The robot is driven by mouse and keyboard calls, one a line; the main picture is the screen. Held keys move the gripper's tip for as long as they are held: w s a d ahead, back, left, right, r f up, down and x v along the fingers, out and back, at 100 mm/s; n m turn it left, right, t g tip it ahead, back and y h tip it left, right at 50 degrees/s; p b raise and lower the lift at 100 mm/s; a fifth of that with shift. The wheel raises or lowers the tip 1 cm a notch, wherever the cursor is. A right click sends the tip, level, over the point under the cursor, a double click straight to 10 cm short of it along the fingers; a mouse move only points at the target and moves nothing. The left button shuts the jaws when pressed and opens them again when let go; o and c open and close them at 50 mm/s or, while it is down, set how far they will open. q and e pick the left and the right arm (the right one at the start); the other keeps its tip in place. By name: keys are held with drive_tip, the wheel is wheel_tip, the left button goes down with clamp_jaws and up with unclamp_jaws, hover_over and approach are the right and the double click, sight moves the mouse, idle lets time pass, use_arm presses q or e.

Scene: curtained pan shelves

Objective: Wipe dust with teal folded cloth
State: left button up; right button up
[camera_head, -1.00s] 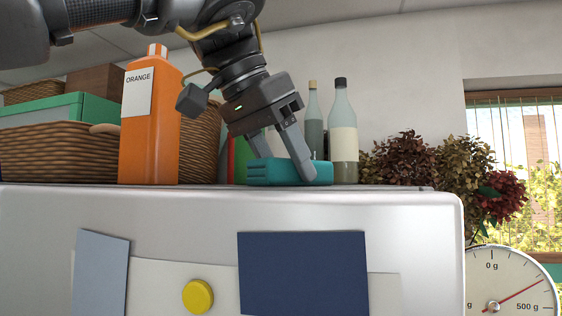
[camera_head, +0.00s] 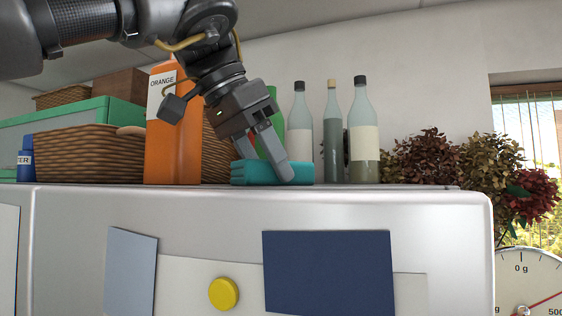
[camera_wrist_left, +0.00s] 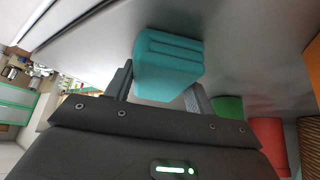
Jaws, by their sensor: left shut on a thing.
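The teal folded cloth (camera_head: 262,173) lies flat on top of the white cabinet (camera_head: 210,203), just right of the orange bottle. My left gripper (camera_head: 270,168) reaches down from the upper left and is shut on the cloth, tilted, with one finger on its near right side. In the left wrist view the cloth (camera_wrist_left: 166,65) sits between the two fingers against the grey surface. No dust can be made out on the top. My right gripper is not in view.
The orange bottle (camera_head: 172,150) stands close left of the cloth, beside a wicker basket (camera_head: 85,155). Several glass bottles (camera_head: 333,140) stand behind to the right, then dried flowers (camera_head: 430,160). The cabinet top's front strip looks clear right of the cloth. A scale (camera_head: 530,285) is lower right.

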use_arm(q)
drive_tip(key=shift+w+a+f, duration=0.1)
drive_tip(key=shift+w+a, duration=0.05)
drive_tip(key=shift+a, duration=0.2)
drive_tip(key=shift+d, duration=0.1)
wheel_tip(320, 180, up, 5)
drive_tip(key=shift+d, duration=0.15)
drive_tip(key=shift+w+a+r, duration=0.1)
drive_tip(key=shift+a+r, duration=0.1)
drive_tip(key=shift+r, duration=0.35)
